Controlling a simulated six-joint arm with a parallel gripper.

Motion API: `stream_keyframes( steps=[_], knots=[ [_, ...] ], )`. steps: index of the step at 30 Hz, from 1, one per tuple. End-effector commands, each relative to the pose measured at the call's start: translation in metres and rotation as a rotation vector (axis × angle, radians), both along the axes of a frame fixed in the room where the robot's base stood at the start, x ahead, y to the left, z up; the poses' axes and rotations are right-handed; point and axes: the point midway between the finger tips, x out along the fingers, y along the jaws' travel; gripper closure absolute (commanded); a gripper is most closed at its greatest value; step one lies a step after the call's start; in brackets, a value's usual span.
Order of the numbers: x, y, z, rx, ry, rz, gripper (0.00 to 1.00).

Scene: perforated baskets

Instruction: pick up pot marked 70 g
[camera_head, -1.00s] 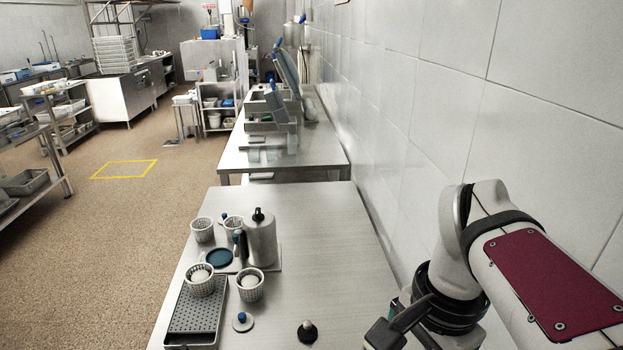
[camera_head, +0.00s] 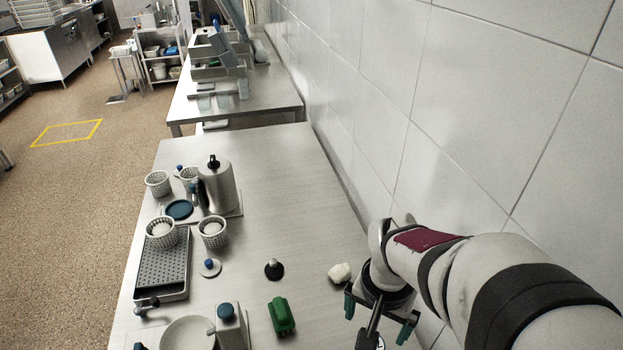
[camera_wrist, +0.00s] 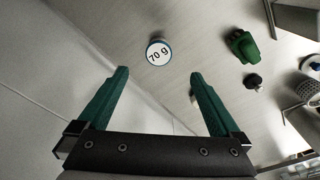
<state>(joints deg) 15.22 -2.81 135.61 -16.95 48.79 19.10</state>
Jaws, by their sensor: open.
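The pot marked 70 g (camera_wrist: 158,52) shows in the wrist view as a round white label with a blue rim, seen from above on the steel table. My gripper (camera_wrist: 158,78) is open and empty, with its two green fingers apart. The pot appears beyond the fingertips, roughly centred between them, and nothing touches it. In the head view my gripper (camera_head: 377,318) is over the right side of the table. A small pale piece at the bottom edge beside it may be the pot, but most of it is hidden.
A green object (camera_head: 281,315), a black knobbed piece (camera_head: 274,270) and a whitish lump (camera_head: 340,273) lie left of my gripper. Perforated baskets (camera_head: 213,236), a metal jug (camera_head: 217,187) and a perforated tray (camera_head: 163,270) stand farther left. A tiled wall (camera_head: 450,110) borders the right side.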

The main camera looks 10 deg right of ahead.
Motion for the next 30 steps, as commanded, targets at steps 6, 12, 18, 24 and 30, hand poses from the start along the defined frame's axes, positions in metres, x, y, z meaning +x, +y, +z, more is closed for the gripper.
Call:
stream_keyframes(
  steps=[6, 12, 18, 24, 30],
  knots=[
    [0.01, -0.013, -0.052, -0.011, 0.001, -0.018, 0.0],
    [0.014, -0.017, -0.1, -0.012, -0.003, -0.017, 0.0],
    [0.016, -0.018, -0.127, -0.01, -0.003, -0.016, 0.0],
    [0.018, -0.021, -0.158, -0.014, -0.006, -0.013, 0.0],
    [0.02, -0.021, -0.162, -0.012, -0.009, -0.015, 0.0]
  ],
)
